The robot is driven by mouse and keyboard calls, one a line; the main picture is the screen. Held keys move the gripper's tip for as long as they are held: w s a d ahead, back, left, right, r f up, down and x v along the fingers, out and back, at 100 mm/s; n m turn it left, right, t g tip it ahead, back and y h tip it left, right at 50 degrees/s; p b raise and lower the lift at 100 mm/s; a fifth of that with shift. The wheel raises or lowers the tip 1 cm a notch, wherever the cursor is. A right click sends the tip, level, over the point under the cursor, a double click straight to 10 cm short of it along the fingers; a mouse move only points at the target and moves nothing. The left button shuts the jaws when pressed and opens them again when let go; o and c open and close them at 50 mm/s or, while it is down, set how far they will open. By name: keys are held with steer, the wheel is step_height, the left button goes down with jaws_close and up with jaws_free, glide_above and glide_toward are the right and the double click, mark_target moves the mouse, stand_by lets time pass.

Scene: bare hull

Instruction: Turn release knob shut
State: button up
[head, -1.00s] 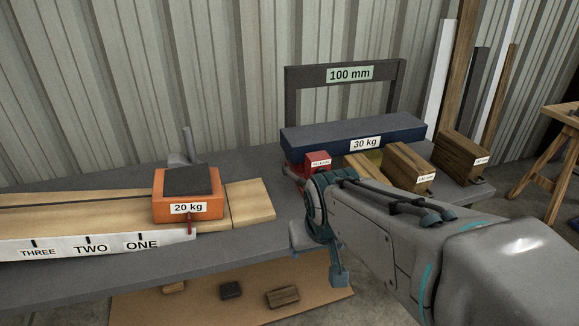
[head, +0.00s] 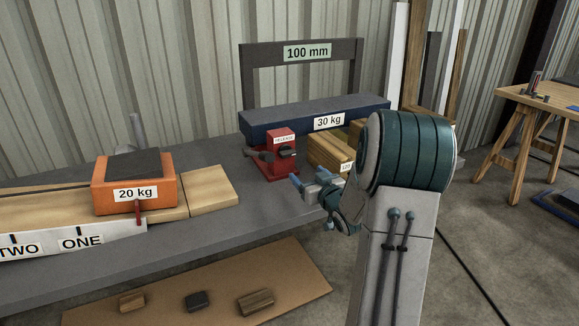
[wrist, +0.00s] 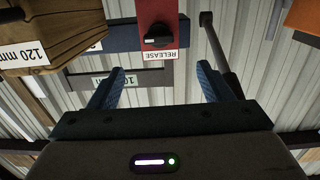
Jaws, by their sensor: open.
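The release knob (head: 287,151) is a small dark knob on the front of a red unit (head: 281,166) with a white RELEASE label. The unit stands at the near side of the 30 kg block. In the wrist view the black knob (wrist: 157,37) shows upside down on the red face, with a light mark across it. My gripper (head: 308,182) is to the right of and nearer than the red unit, apart from it. In the wrist view its blue fingers (wrist: 160,70) are spread and empty, with the knob beyond and between them.
A dark bar (wrist: 216,42) sticks out beside the red unit. The 30 kg block (head: 300,119) lies behind it, and wooden blocks (head: 328,152) stand to the right. An orange 20 kg block (head: 134,183) is at left.

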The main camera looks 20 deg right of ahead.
mark_target(290, 156)
steer(key=shift+t, duration=0.3)
steer(key=w, duration=1.3)
steer(key=shift+w+f, duration=0.25)
steer(key=shift+w, duration=0.15)
steer(key=shift+c, duration=0.3)
steer(key=c, duration=0.9)
